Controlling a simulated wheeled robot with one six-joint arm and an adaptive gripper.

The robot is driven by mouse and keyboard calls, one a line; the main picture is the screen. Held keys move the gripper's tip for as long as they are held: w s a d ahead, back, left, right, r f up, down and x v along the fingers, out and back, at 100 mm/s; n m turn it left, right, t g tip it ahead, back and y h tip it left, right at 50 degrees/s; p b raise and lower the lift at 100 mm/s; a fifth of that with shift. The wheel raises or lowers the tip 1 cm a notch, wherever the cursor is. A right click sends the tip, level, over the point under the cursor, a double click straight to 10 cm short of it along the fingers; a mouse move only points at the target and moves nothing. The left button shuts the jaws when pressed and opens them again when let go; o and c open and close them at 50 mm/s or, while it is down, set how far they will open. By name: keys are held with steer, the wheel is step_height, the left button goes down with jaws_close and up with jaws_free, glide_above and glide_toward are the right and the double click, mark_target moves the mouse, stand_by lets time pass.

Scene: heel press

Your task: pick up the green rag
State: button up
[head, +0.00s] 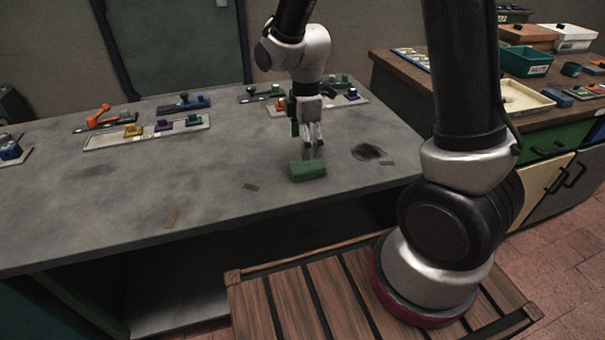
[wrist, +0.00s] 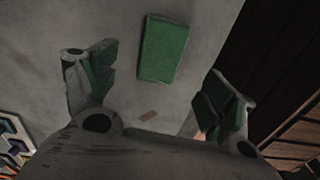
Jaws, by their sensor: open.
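The green rag (head: 307,172) is a small folded block lying on the grey workbench (head: 230,190), near its front edge. In the wrist view the rag (wrist: 164,50) lies flat ahead of and between the two fingers, a little apart from them in the picture. My gripper (head: 314,146) points down just above and behind the rag in the head view. In the wrist view my gripper (wrist: 155,85) has its fingers spread wide with nothing between the pads. I cannot tell the exact height of the fingertips above the rag.
A dark stain (head: 368,152) is right of the rag. An orange-handled clamp (head: 100,117) and a tray of coloured parts (head: 148,132) stand at the back left; more parts (head: 345,97) stand behind my gripper. A side counter (head: 520,108) holds bins. The bench's middle is mostly clear.

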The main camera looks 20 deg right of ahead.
mark_target(307, 165)
steer(key=shift+f, duration=0.2)
step_height(307, 165, down, 7)
steer(key=shift+s+d+f, duration=0.1)
steer(key=shift+f, duration=0.1)
steer(key=shift+n, duration=0.3)
steer(key=shift+c, duration=0.4)
steer(key=c, duration=0.9)
